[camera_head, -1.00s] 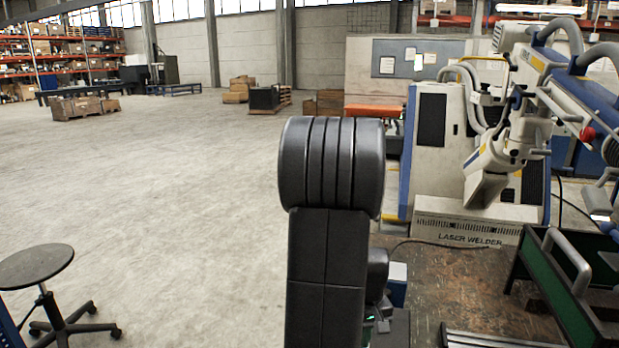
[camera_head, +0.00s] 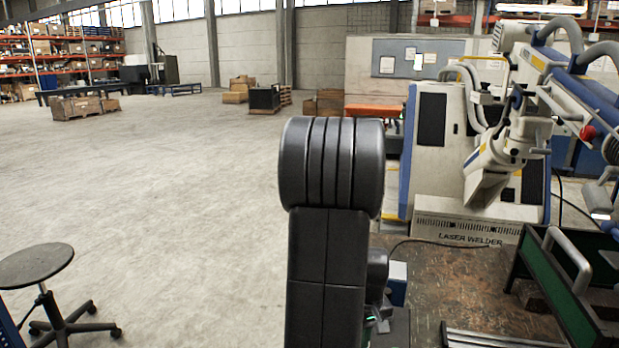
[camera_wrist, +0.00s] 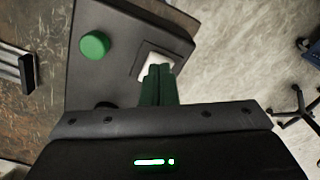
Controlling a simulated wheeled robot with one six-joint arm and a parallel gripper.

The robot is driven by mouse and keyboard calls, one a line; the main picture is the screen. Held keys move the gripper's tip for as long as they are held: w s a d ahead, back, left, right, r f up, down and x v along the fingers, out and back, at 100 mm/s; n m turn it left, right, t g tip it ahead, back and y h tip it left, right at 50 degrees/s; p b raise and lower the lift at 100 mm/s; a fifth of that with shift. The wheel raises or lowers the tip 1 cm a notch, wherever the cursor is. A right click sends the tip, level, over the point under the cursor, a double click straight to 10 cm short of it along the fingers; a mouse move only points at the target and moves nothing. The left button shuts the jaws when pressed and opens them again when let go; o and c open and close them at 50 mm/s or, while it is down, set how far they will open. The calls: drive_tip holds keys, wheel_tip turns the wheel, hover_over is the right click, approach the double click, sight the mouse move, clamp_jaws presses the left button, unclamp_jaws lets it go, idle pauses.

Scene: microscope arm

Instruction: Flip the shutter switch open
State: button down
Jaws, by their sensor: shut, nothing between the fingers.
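In the wrist view a dark grey control box lid (camera_wrist: 128,28) carries a round green button (camera_wrist: 93,45) and a pale, roughly square rocker switch (camera_wrist: 157,62), which I take to be the shutter switch. My gripper (camera_wrist: 158,68) has its two green fingers together and empty. Their tips overlap the near part of the switch. I cannot tell whether they touch it or which way it is tipped. In the head view my own arm hides the gripper and the switch.
The box stands at the edge of a worn brown workbench (camera_head: 465,285). A green-sided tray (camera_head: 560,290) and the laser welder (camera_head: 465,225) are to the right. A black stool (camera_head: 38,265) stands on the open concrete floor at left.

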drive_tip(key=shift+f+b, duration=0.6)
drive_tip(key=shift+f, duration=0.2)
drive_tip(key=shift+r, duration=0.2)
drive_tip(key=shift+r+p, duration=2.75)
drive_tip(key=shift+r, duration=0.65)
drive_tip(key=shift+f, duration=0.2)
drive_tip(key=shift+f+b, duration=2.65)
drive_tip(key=shift+f, duration=0.6)
drive_tip(key=shift+r, duration=0.1)
